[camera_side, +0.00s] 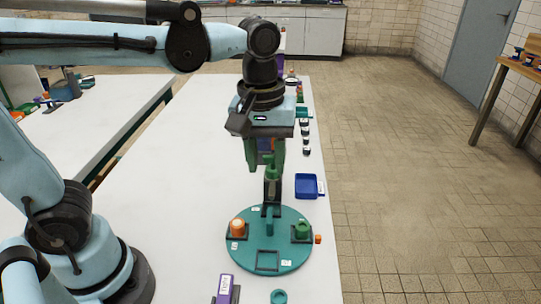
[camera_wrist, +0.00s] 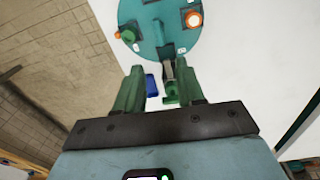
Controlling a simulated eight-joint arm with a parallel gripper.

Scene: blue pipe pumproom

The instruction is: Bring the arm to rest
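My gripper (camera_side: 266,164) points down over the back of a round teal turntable (camera_side: 256,252). Its two green fingers are apart, and they also show spread in the wrist view (camera_wrist: 160,70). A green-topped piece with a dark body (camera_side: 272,187) stands upright at the turntable's back edge, just below the fingers. In the wrist view its green part (camera_wrist: 172,92) shows between the fingers, closer to the right one; I cannot tell whether they touch. The turntable holds an orange piece (camera_side: 238,227) at left and a green piece (camera_side: 302,229) at right. The square frame (camera_side: 267,261) at its front is empty.
Several small dark-and-white items (camera_side: 305,137) line that edge. A purple box (camera_side: 225,287) and a teal ring (camera_side: 279,297) lie in front. The white tabletop (camera_side: 170,215) at left is clear.

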